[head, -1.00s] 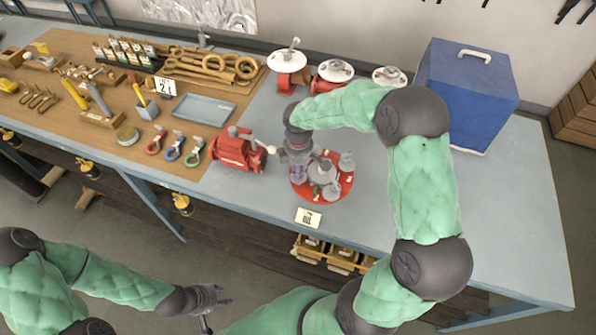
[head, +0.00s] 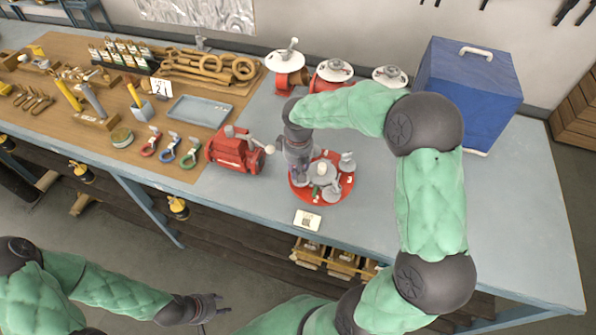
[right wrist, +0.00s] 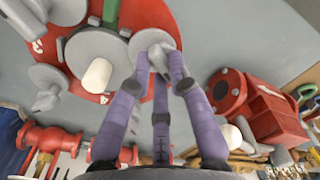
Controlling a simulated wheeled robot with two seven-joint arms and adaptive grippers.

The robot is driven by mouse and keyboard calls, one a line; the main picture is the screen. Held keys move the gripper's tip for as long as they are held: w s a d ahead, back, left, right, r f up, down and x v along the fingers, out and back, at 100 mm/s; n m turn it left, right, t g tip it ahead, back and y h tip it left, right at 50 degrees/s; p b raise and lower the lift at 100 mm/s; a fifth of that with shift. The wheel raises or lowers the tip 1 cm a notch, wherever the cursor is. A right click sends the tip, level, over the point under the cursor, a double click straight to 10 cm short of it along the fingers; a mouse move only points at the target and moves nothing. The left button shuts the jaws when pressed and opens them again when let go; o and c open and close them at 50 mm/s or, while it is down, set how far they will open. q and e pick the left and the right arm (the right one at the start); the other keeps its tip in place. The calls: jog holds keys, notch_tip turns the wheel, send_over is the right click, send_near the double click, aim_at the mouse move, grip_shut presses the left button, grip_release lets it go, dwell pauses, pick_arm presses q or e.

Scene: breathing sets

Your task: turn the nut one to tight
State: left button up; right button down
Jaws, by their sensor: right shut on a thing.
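A red round flange (head: 340,190) with grey parts and white number marks lies on the bench, partly behind my right arm. It also shows in the right wrist view (right wrist: 205,35). My right gripper (head: 298,172) points down at the flange's left side. In the right wrist view its purple fingers (right wrist: 160,70) are shut around a small grey nut (right wrist: 155,55) on a grey disc. The fingers hide part of the nut, and I cannot read its number. My left gripper (head: 215,308) is in front of the bench, fingers apart and empty, away from the flange.
A red pump-like block (head: 235,152) stands close left of my right gripper. Red valves with white discs (head: 333,75) stand behind, and a blue box (head: 470,95) at the back right. A small card (head: 307,220) lies near the front edge. The bench's right side is clear.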

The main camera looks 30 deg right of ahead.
jog(key=shift+m, duration=0.6)
jog(key=c, duration=1.1)
grip_release()
jog(key=shift+c, duration=0.2)
notch_tip(320, 180, up, 12)
